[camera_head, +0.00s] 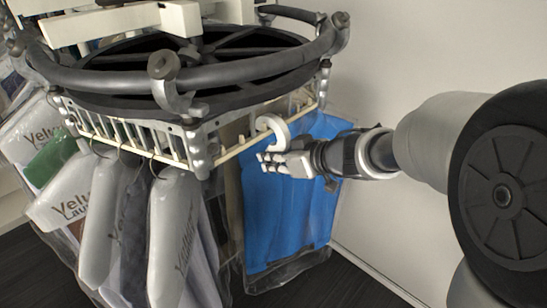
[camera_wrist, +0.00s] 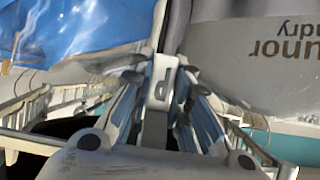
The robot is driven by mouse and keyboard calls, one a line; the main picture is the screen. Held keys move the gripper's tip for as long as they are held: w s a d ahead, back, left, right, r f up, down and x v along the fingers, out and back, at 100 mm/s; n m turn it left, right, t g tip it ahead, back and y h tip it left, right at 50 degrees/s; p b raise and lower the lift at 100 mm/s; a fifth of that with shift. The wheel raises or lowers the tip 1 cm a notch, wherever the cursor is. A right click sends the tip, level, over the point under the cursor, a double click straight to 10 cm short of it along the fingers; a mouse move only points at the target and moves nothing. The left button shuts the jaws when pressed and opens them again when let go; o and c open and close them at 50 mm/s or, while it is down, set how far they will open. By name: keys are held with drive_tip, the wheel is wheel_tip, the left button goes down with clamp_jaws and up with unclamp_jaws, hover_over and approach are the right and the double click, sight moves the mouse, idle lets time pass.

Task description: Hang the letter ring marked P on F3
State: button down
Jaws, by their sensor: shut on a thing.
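The white letter ring (camera_head: 281,125) is held by my gripper (camera_head: 270,160), its curved hook rising above the fingers beside the slotted rail (camera_head: 236,148). In the wrist view, the ring's pale tag (camera_wrist: 161,84) shows a dark letter P between the fingers of my gripper (camera_wrist: 164,76), which is shut on it. The ring looks close to the rail's near right side; whether it touches cannot be told. No F3 mark is readable in either view, so that place on the rail cannot be picked out.
A blue garment in clear plastic (camera_head: 290,205) hangs right behind my gripper. Several covered garments (camera_head: 172,235) hang by wire hooks from the rail's left side. A dark round frame (camera_head: 240,72) stands above the rail. The pale wall (camera_head: 400,45) lies to the right.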

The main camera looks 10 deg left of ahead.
drive_tip(key=c, duration=1.4)
unclamp_jaws()
drive_tip(key=s+d+r, duration=0.2)
drive_tip(key=s+d, duration=0.2)
drive_tip(key=d, duration=0.2)
drive_tip(key=s+d+r, duration=0.2)
drive_tip(key=s+d, duration=0.3)
drive_tip(key=d, duration=0.1)
drive_tip(key=s+d+r+p, duration=0.1)
drive_tip(key=s+d+r, duration=0.1)
drive_tip(key=s+d, duration=0.3)
drive_tip(key=shift+s+d, duration=0.2)
drive_tip(key=shift+d, duration=0.55)
